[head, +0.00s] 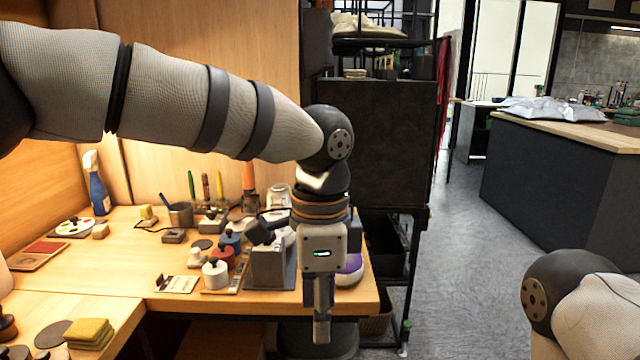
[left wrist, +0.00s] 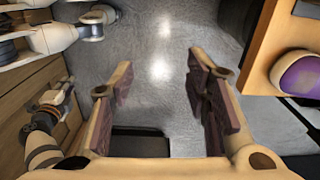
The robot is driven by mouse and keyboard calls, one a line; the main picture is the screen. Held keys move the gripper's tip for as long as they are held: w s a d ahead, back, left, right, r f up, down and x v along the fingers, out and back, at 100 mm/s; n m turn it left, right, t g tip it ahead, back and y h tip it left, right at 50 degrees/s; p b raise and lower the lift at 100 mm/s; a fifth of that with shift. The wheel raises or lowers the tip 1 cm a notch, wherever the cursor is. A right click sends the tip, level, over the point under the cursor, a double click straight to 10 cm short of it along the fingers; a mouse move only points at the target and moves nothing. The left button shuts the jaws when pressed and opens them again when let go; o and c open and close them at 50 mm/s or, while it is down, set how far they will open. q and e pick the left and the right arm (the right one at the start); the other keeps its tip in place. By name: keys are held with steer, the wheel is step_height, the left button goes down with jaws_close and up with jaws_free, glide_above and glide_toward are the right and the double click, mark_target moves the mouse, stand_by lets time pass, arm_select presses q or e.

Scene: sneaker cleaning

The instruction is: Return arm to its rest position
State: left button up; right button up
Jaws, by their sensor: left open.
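My left arm reaches in from the left in the head view and bends down at the wrist. Its gripper (head: 321,325) points downward at the front edge of the bench, near its right end. In the left wrist view the fingers of my left gripper (left wrist: 160,88) are spread wide with only grey floor between them. The gripper is open and empty. Part of my right arm (head: 560,300) shows at the lower right of the head view; its gripper is out of frame.
The wooden bench (head: 120,270) holds several small jars, a blue spray bottle (head: 97,185) and yellow sponges (head: 90,333). A white and purple rounded item (head: 350,270) sits close behind the left gripper; it also shows in the left wrist view (left wrist: 300,76). Open floor (head: 450,270) lies right.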

arm_select(q)
steer(key=w+a+f+m+t+y, duration=0.2)
steer(key=a+f+m+t+y, duration=0.25)
steer(key=a+f+m, duration=1.6)
steer(key=s+a+f+m+h, duration=0.1)
steer(key=s+f+m, duration=0.45)
steer(key=m, duration=0.35)
steer(key=s+f+m+h, duration=0.1)
steer(key=s+f+m, duration=0.3)
steer(key=s+m, duration=0.45)
steer(key=s+f+m+g+h, duration=0.2)
steer(key=s+m+g, duration=0.4)
steer(key=s+m, duration=1)
steer(key=s+a, duration=0.1)
steer(key=s, duration=0.2)
steer(key=shift+s, duration=0.15)
steer(key=shift+h, duration=0.25)
